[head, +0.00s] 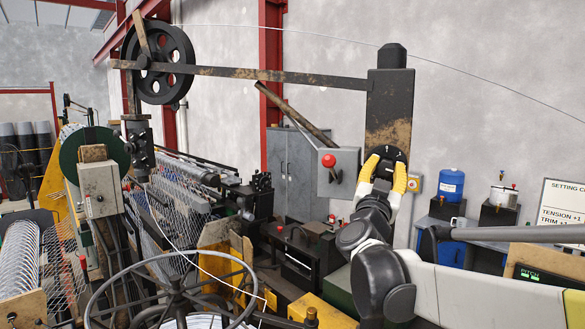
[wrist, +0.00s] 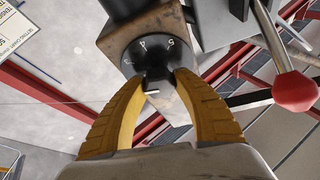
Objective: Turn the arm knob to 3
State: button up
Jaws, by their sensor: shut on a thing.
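The arm knob is a small black grip (wrist: 158,76) on a round black dial (wrist: 150,48) with pale markings, set on the worn metal end of the upright arm (head: 387,105). In the head view the dial (head: 393,152) is partly covered by my fingers. My gripper (head: 385,172) has yellow ribbed fingers closed on the knob from both sides, and it also shows in the wrist view (wrist: 160,82). A white mark shows on the knob's near side in the wrist view.
A grey box with a red ball-ended lever (head: 328,160) is close left of the dial, and its red ball shows in the wrist view (wrist: 295,91). A settings sign (head: 563,210) is at right.

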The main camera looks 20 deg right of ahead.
jog(key=m+g, duration=0.2)
jog(key=m, duration=0.2)
jog(key=m+g+h+b, duration=0.1)
jog(key=m, duration=0.3)
jog(key=shift+g, duration=0.4)
jog(key=shift+m+h, duration=0.3)
jog(key=shift+m, duration=0.1)
jog(key=o, duration=1.1)
jog(key=shift+d, duration=0.1)
jog(key=shift+o, duration=0.2)
jog(key=shift+s, duration=0.1)
jog(key=v, duration=1.2)
jog(key=shift+r, duration=0.1)
